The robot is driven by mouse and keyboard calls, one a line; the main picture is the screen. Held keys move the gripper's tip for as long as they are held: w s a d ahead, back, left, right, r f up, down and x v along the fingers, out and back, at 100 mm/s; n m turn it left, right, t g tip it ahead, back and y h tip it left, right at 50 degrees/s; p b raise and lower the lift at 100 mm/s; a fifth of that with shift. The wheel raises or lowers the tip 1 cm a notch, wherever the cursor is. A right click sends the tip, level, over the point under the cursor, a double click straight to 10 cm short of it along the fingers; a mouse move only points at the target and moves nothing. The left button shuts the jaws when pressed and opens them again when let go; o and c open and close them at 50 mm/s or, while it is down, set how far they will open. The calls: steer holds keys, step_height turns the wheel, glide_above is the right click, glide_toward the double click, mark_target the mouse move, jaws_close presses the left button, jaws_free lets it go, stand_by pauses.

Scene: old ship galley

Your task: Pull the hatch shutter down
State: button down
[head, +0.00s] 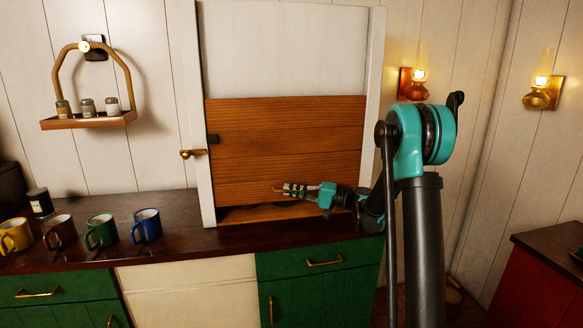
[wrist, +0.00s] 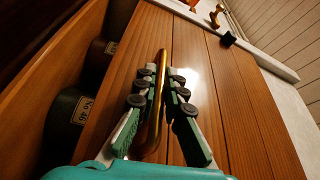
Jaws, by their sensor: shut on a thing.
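The hatch shutter (head: 285,125) is a panel of wide brown wooden boards in a white frame (head: 205,190). Its lower edge is a little above the counter, leaving a narrow gap at the bottom. In the wrist view the shutter boards (wrist: 235,90) fill the middle and right. A brass bar handle (wrist: 163,62) runs along the shutter there. My gripper (head: 284,188) is at the lower part of the shutter, and in the wrist view its padded fingers (wrist: 160,85) are closed on either side of the handle. The handle is mostly hidden by the fingers in the head view.
Several mugs, including a blue mug (head: 147,226), stand on the dark counter (head: 190,240) to the left. A brass latch (head: 192,153) sits on the frame's left side. Dark labelled jars (wrist: 68,118) show through the gap. A hanging shelf (head: 90,121) and wall lamps are farther off.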

step_height(320, 180, down, 7)
steer(key=shift+r, duration=0.1)
stand_by(0.4)
steer(key=c, duration=1.7)
jaws_free()
steer(key=shift+c, duration=0.2)
steer(key=shift+o, duration=0.7)
steer(key=shift+d, duration=0.2)
steer(key=d, duration=0.7)
steer(key=s+d+f, duration=0.1)
steer(key=d, duration=0.3)
steer(key=shift+s+d, duration=0.1)
steer(key=shift+d, duration=0.2)
steer(key=shift+d, duration=0.1)
